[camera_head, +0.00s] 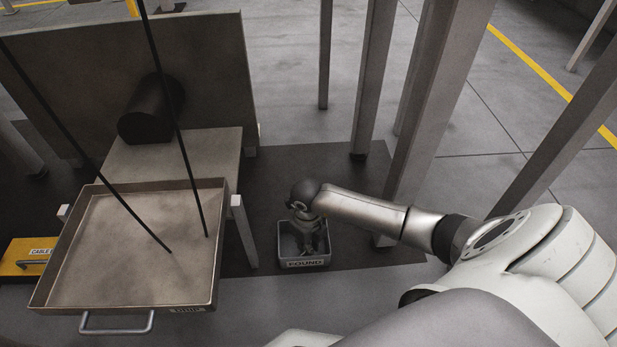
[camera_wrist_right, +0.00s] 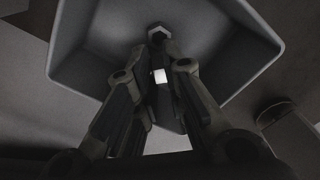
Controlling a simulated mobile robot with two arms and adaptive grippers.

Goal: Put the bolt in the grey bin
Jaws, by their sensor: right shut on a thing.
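The grey bin (camera_head: 304,262), labelled "FOUND", stands on the dark floor mat near the middle of the head view. My right gripper (camera_head: 308,235) points down into its opening. In the right wrist view the bin (camera_wrist_right: 85,75) surrounds the fingertips. There my right gripper (camera_wrist_right: 157,88) is shut on the bolt, whose hexagonal end (camera_wrist_right: 158,34) shows just beyond the fingertips. The fingers hide most of the bolt, and I cannot tell whether it touches the bin floor. The bolt cannot be made out in the head view. My left gripper is not in view.
A large shallow tray (camera_head: 98,302) with a front handle stands left of the bin. Behind it are a dark cylinder (camera_head: 150,112) and a tall panel (camera_head: 222,60). A yellow box (camera_head: 22,258) is at far left. Grey posts (camera_head: 425,110) rise right of the bin.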

